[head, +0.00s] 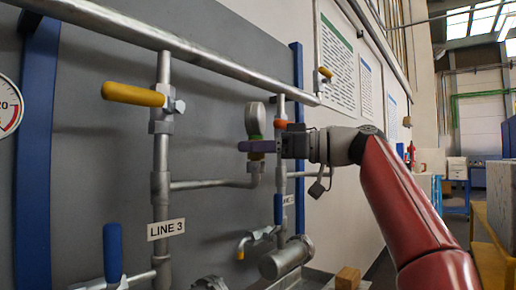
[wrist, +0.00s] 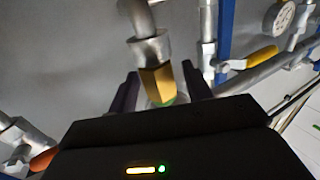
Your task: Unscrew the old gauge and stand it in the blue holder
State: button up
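The old gauge (head: 256,117) is grey and seen nearly edge-on in the head view, upright on its pipe. A green band and a brass fitting (head: 257,155) are below its body. My gripper (head: 250,146) reaches in from the right with its purple fingers at the height of the green and brass parts. In the wrist view the brass fitting (wrist: 157,83) shows between the two dark fingers (wrist: 160,90), with narrow gaps at its sides. The fingers look open around it. The gauge face is hidden. I cannot make out the blue holder in either view.
A yellow-handled valve (head: 133,95) and blue valve handle (head: 113,252) are on the pipe left of the gauge, by the LINE 3 label (head: 166,229). An orange handle (head: 280,123) sits just behind my gripper. A white dial gauge (head: 8,106) is at the far left.

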jog(key=shift+o, duration=0.2)
jog(key=v, duration=0.7)
jog(key=shift+d+b, duration=0.35)
jog(key=shift+s, duration=0.1)
